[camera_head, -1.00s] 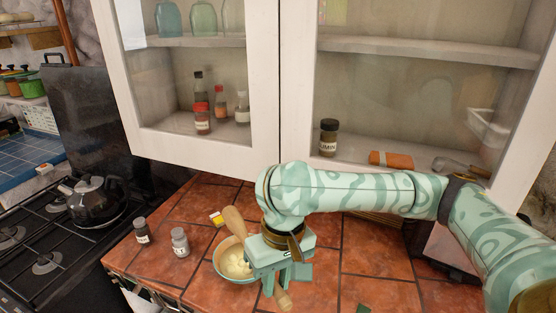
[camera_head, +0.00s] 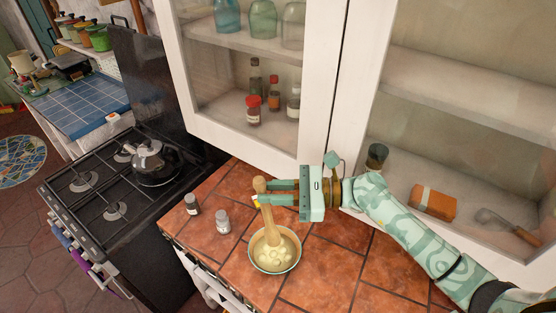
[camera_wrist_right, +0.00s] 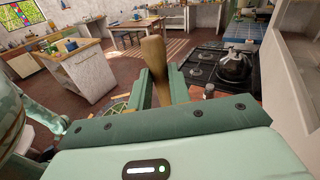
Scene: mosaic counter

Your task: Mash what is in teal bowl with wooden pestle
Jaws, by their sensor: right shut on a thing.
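The teal bowl (camera_head: 297,260) stands on the tiled counter with pale yellowish lumps (camera_head: 268,258) in it. My right gripper (camera_head: 268,192) is shut on the wooden pestle (camera_head: 269,222), with its fingers pointing left above the bowl's far side. The pestle's top knob (camera_head: 260,184) shows above the fingers, and its lower end reaches down into the bowl. Whether it presses on the lumps I cannot tell. In the right wrist view the pestle (camera_wrist_right: 154,70) stands nearly upright between the fingers; its lower part and the bowl are hidden. My left gripper is not in view.
A dark-lidded jar (camera_head: 192,204) and a grey shaker (camera_head: 223,221) stand left of the bowl. A stove with a kettle (camera_head: 155,162) is farther left. The glass-fronted cabinet (camera_head: 330,110) rises behind. Counter tiles right of the bowl (camera_head: 335,265) are clear.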

